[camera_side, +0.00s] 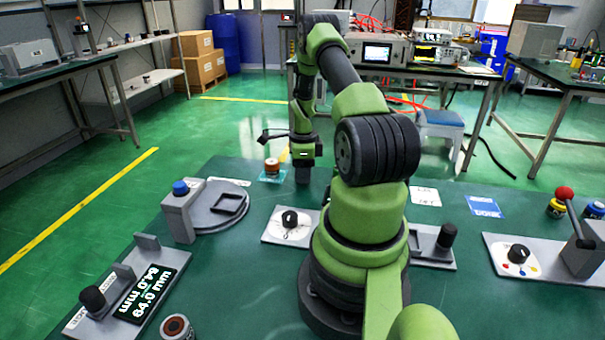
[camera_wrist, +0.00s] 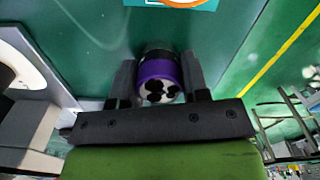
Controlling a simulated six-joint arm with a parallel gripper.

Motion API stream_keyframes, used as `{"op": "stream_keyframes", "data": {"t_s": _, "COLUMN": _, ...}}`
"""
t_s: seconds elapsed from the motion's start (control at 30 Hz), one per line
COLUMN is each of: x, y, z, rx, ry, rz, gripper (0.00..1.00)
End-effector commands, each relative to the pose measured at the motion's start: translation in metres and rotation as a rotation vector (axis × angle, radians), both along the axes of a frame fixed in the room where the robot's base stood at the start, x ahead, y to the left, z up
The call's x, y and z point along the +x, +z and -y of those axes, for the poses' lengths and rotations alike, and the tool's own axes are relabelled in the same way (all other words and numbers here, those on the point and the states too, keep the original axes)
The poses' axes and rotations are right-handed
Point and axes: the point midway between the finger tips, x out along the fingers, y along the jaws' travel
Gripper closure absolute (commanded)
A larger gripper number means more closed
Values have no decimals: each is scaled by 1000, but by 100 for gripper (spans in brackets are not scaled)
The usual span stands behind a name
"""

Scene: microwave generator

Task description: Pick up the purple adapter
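The purple adapter (camera_wrist: 158,72) shows in the wrist view as a short cylinder with a purple band, a dark far end and a pale face with black marks toward the camera. My gripper (camera_wrist: 160,75) has one finger on each side of it, with little or no gap visible. I cannot tell whether the fingers press on it. In the side view my gripper (camera_side: 303,173) is low at the green table, pointing down, and the adapter is hidden there. Whether the adapter rests on the table or is lifted is not clear.
A grey round platform (camera_side: 215,212), a white dial panel (camera_side: 290,226) and a display unit (camera_side: 138,295) are nearby. Another dark cylinder with a reddish-brown top (camera_side: 177,328) stands at the front.

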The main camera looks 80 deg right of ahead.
Motion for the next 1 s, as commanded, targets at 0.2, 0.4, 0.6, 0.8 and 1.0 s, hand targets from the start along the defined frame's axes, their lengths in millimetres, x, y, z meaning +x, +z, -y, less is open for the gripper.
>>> {"op": "stream_keyframes", "data": {"t_s": 0.2, "x": 0, "y": 0, "z": 0, "rx": 0, "ry": 0, "rz": 0, "gripper": 86}}
{"op": "stream_keyframes", "data": {"t_s": 0.4, "x": 0, "y": 4, "z": 0, "rx": -1, "ry": 0, "rz": 0, "gripper": 86}}
{"op": "stream_keyframes", "data": {"t_s": 0.6, "x": 0, "y": 37, "z": 1, "rx": -6, "ry": 0, "rz": 2, "gripper": 86}}
{"op": "stream_keyframes", "data": {"t_s": 0.8, "x": 0, "y": 78, "z": 1, "rx": -5, "ry": 0, "rz": 1, "gripper": 86}}
{"op": "stream_keyframes", "data": {"t_s": 1.0, "x": 0, "y": 98, "z": 0, "rx": -1, "ry": 1, "rz": 0, "gripper": 86}}
